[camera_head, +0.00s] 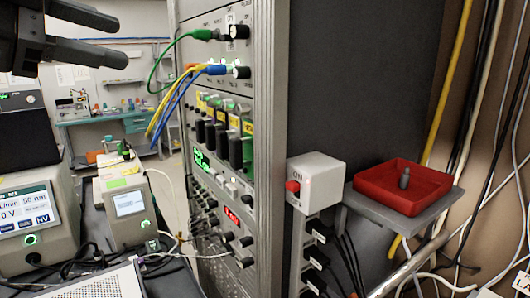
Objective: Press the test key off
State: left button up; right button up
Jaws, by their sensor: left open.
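My left gripper (122,41) is at the top left of the head view, its two dark fingers apart and empty. It is well to the left of the light grey switch box (322,178), which is marked ON and has a red button (293,186) on its front left face. The box is fixed beside the tall rack (266,110). No part is clearly labelled as the test key, so I cannot tell which one it is. My right gripper is not in view.
A red tray (436,177) on a grey shelf (400,222) holds a small grey piece (404,178). Green, yellow and blue cables (176,95) stick out from the rack front. Instruments with screens (130,203) stand at lower left. Loose cables hang at right.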

aim_at(231, 190)
jog(key=k+l, duration=0.3)
jog(key=k, duration=0.2)
jog(key=k+l, duration=0.35)
jog(key=k, duration=0.15)
